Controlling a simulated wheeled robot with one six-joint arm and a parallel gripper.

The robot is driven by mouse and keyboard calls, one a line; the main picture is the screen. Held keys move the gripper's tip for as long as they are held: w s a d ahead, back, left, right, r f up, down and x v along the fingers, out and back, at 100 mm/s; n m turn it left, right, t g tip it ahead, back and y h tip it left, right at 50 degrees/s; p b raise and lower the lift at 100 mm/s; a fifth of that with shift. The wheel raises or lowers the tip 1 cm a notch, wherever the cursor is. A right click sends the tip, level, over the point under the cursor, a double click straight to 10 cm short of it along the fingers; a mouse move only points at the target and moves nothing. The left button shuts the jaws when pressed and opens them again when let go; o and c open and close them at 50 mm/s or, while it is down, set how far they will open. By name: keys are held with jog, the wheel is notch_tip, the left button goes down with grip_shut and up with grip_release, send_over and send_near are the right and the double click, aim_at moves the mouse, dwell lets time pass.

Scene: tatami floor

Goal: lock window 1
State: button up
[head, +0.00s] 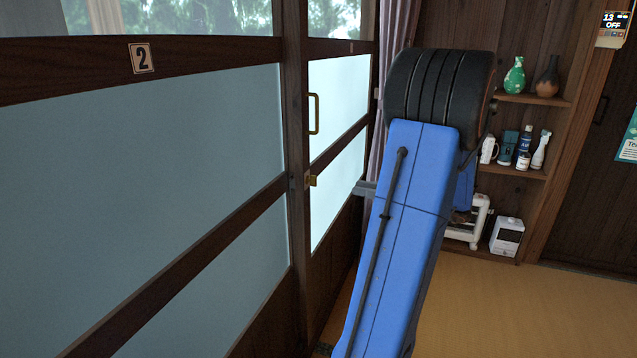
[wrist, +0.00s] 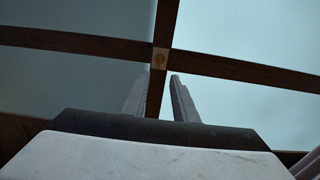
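A wooden sliding window with a plate marked 2 (head: 142,58) fills the left of the head view. Beyond its upright is another panel (head: 335,95) with a brass pull handle (head: 313,114); a mark on its top rail is too small to read. A small brass latch (head: 310,181) sits on the upright below the handle. In the wrist view the latch (wrist: 159,57) shows where the rails cross, just beyond my fingertips. My gripper (wrist: 160,77) is open and empty, fingers apart. In the head view my gripper (head: 362,188) points left at about latch height, apart from it.
A wooden shelf (head: 515,172) with vases, bottles and a spray bottle stands at the back right. A white heater (head: 468,222) and a white box (head: 507,237) are at its foot. A curtain (head: 392,75) hangs behind my arm. The tatami floor (head: 500,305) at right is clear.

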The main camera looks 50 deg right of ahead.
aim_at(313, 181)
jog(key=x, duration=1.4)
jog(key=shift+c, duration=0.4)
grip_shut()
